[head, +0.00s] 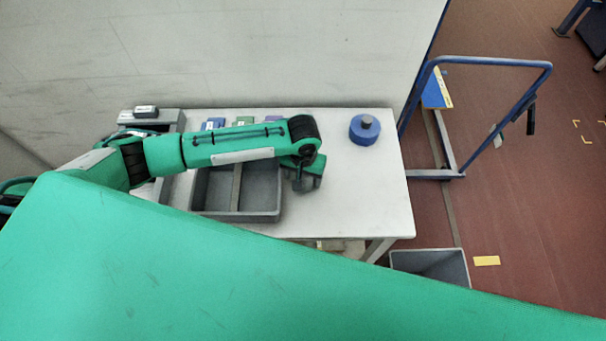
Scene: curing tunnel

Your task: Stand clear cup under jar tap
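I see no clear cup and no jar with a tap in the head view. My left arm reaches in from the left over the white table (350,205). My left gripper (303,182) hangs at the right end of a grey two-compartment tray (250,214), pointing down. Its fingers are small and partly hidden by its own body, so I cannot tell whether they are open or hold anything. The part of the tray behind my arm is hidden. My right gripper is not in view.
A blue round object with a grey top (364,130) stands at the table's back right. Small blue (213,124), green (243,121) and purple (273,118) items line the back edge. A blue-framed trolley (490,62) stands right. A grey bin (432,264) is on the floor.

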